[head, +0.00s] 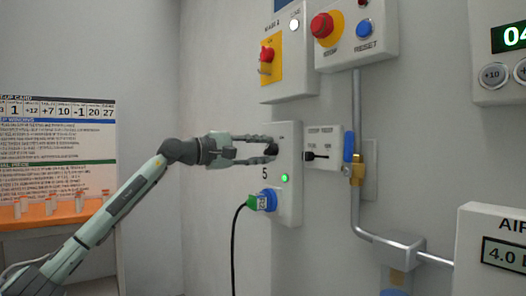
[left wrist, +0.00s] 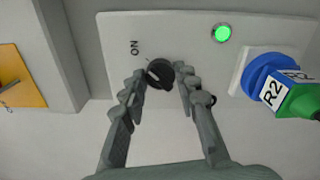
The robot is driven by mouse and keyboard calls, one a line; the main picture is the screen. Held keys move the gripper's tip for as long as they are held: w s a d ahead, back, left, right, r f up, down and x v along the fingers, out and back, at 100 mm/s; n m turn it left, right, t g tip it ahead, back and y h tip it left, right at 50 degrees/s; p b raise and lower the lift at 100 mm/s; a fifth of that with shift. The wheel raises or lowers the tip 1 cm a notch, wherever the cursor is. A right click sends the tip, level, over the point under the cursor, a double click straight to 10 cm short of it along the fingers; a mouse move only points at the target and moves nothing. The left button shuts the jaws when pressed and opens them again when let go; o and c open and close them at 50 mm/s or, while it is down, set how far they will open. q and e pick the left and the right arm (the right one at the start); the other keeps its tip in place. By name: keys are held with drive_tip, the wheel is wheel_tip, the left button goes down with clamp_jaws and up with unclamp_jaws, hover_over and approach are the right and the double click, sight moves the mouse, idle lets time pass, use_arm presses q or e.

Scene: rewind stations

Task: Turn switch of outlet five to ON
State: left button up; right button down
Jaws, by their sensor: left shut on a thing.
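The outlet five box (head: 289,207) is a pale wall panel marked 5. Its black rotary switch (left wrist: 160,73) sits below an ON label (left wrist: 135,47) in the left wrist view. A small pale mark shows on the knob, but its exact setting is hard to read. My left gripper (head: 269,147) reaches the switch from the left and is shut on it, with a finger on each side. The green lamp (head: 285,178) on the box is lit; it also shows in the left wrist view (left wrist: 221,33). My right gripper is not in view.
A blue plug (head: 267,200) with a green connector (head: 252,203) and black cable sits low on the box. A stop/reset box (head: 384,45) is above right. A grey pipe (head: 356,100) and a small lever box (head: 322,160) stand to the right.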

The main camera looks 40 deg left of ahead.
use_arm(q)
drive_tip(key=o, duration=1.2)
drive_tip(key=shift+c, duration=0.2)
drive_tip(key=shift+s+a, duration=0.3)
drive_tip(key=shift+s, duration=0.2)
drive_tip(key=v, duration=1.1)
